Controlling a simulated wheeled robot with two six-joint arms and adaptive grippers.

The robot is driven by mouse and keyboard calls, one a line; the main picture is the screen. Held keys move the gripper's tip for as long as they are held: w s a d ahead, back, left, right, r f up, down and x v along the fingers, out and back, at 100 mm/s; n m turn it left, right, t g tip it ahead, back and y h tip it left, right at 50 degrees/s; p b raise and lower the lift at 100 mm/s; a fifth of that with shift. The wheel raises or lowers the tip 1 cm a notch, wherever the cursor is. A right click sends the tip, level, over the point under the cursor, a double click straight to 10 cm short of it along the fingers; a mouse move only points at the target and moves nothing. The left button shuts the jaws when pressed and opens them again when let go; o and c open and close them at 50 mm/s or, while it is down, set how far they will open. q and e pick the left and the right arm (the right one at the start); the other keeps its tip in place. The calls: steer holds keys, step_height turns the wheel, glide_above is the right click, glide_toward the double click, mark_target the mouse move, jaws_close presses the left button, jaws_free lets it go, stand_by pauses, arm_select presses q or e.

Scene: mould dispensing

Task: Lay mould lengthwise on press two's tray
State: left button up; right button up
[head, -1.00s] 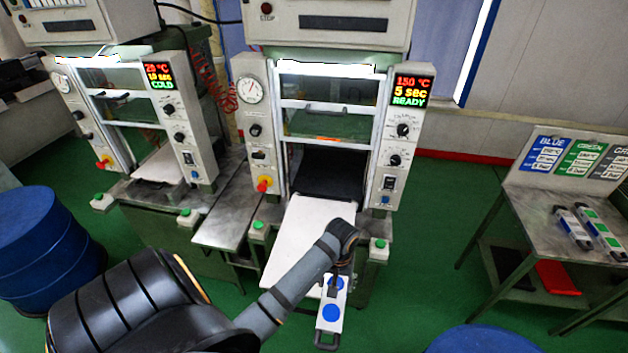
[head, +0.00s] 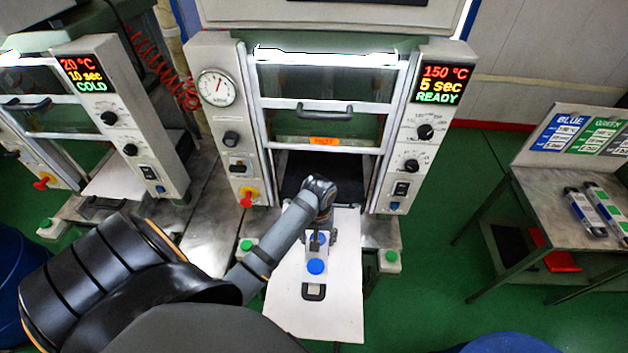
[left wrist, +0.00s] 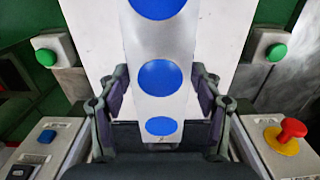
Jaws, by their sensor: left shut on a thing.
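The mould (head: 316,280) is a pale bar with blue discs and a dark handle loop at its near end. My left gripper (head: 316,240) is shut on it, and the left wrist view shows the fingers (left wrist: 160,100) on both sides of the mould (left wrist: 158,45). The mould is over the white pulled-out tray (head: 346,300) of the press reading 150 °C, READY, its length running roughly along the tray. I cannot tell whether it touches the tray, which also shows in the left wrist view (left wrist: 222,40). My right gripper is out of view.
A second press (head: 150,150) reading 20 °C, COLD stands at the left. Green buttons (head: 388,257) flank the tray. A side table (head: 545,215) at the right holds two more moulds (head: 590,210) and colour cards. A blue drum edge shows at the lower right.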

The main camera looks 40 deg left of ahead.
arm_select(q)
steer(key=shift+s+d+f, duration=0.15)
steer(key=shift+d+f, duration=0.1)
steer(key=shift+f, duration=0.3)
steer(key=f, duration=0.2)
steer(key=shift+a+f, duration=0.3)
steer(key=shift+d+f, duration=0.15)
steer(key=shift+f, duration=0.45)
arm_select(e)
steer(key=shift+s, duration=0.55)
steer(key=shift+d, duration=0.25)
arm_select(q)
steer(key=shift+f, duration=0.4)
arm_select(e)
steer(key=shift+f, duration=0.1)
arm_select(q)
steer(key=o, duration=1.9)
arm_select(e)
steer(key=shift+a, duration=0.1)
